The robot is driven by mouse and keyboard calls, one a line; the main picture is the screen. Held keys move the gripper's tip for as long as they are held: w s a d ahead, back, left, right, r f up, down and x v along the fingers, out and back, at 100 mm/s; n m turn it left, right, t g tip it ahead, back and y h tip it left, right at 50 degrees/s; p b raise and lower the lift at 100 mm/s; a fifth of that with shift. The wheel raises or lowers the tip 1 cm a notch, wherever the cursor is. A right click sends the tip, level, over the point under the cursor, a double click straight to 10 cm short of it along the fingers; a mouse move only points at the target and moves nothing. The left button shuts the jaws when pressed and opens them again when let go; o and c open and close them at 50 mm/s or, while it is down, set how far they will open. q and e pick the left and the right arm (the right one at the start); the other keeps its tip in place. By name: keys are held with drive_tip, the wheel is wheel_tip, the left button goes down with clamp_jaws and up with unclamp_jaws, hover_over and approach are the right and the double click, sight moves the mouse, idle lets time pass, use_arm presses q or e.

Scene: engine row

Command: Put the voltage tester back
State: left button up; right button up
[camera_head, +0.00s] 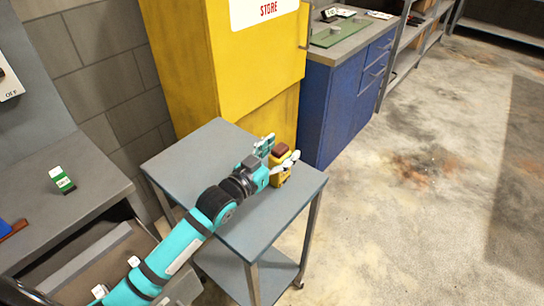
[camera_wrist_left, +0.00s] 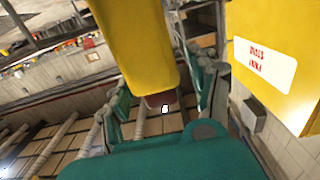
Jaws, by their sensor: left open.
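The voltage tester (camera_head: 281,172) is a yellow block with a dark red top, standing on the grey cart top. My left gripper (camera_head: 275,153) is at the tester, with one finger on each side of it. In the left wrist view the tester (camera_wrist_left: 137,45) reaches down from the top edge between the teal fingers of the gripper (camera_wrist_left: 165,95), its red end lowest in the picture. The jaws are open; whether a finger touches the tester I cannot tell. My right gripper is not in view.
The grey cart (camera_head: 180,162) stands before a yellow store cabinet (camera_head: 240,60). A blue cabinet (camera_head: 345,105) with a green mat is behind it. A grey bench (camera_head: 65,215) with a small green-and-white box (camera_head: 62,179) is at left. Floor at right is clear.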

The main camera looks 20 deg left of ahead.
use_arm(q)
drive_tip(key=b+v, duration=0.1)
drive_tip(key=v, duration=1.1)
drive_tip(key=shift+b, duration=0.3)
drive_tip(key=shift+r, duration=0.1)
